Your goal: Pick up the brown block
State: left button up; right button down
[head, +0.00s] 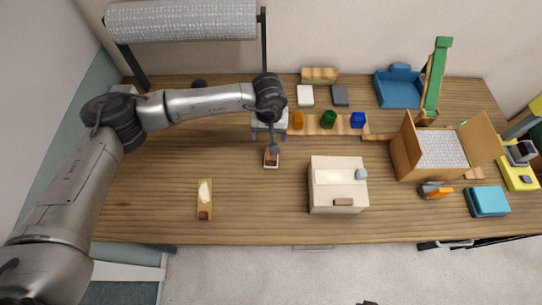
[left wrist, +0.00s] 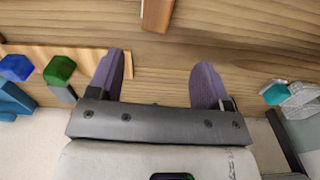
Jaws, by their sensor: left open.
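A small brown block (head: 271,160) with a pale edge lies on the wooden table, left of the cream box. In the left wrist view, the brown block (left wrist: 157,14) is cut off by the top edge, beyond the fingertips and roughly centred between them. My left gripper (head: 273,142) is just behind the block in the head view, and its wrist partly covers that area. In the left wrist view the left gripper (left wrist: 157,75) has its two purple fingers wide apart, with only bare table between them.
A wooden strip (head: 343,126) with orange, green and blue pieces lies right of the gripper. A cream box (head: 338,190) stands front right, an open cardboard box (head: 406,155) farther right. A small wooden piece (head: 204,210) lies front left.

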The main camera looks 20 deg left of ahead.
pick_arm(q)
notch_tip(320, 180, down, 8)
jog(key=shift+r+p, duration=0.1)
jog(key=shift+p, duration=0.25)
jog(key=f, duration=0.2)
jog(key=f+p, duration=0.1)
jog(key=f, duration=0.1)
jog(key=shift+s+d, duration=0.1)
jog(key=shift+d, duration=0.25)
jog(key=shift+f, duration=0.65)
jog(key=c, duration=0.9)
jog(key=shift+c, duration=0.2)
notch_tip(320, 180, up, 10)
jog(key=shift+r+b, duration=0.1)
jog(key=shift+b, duration=0.4)
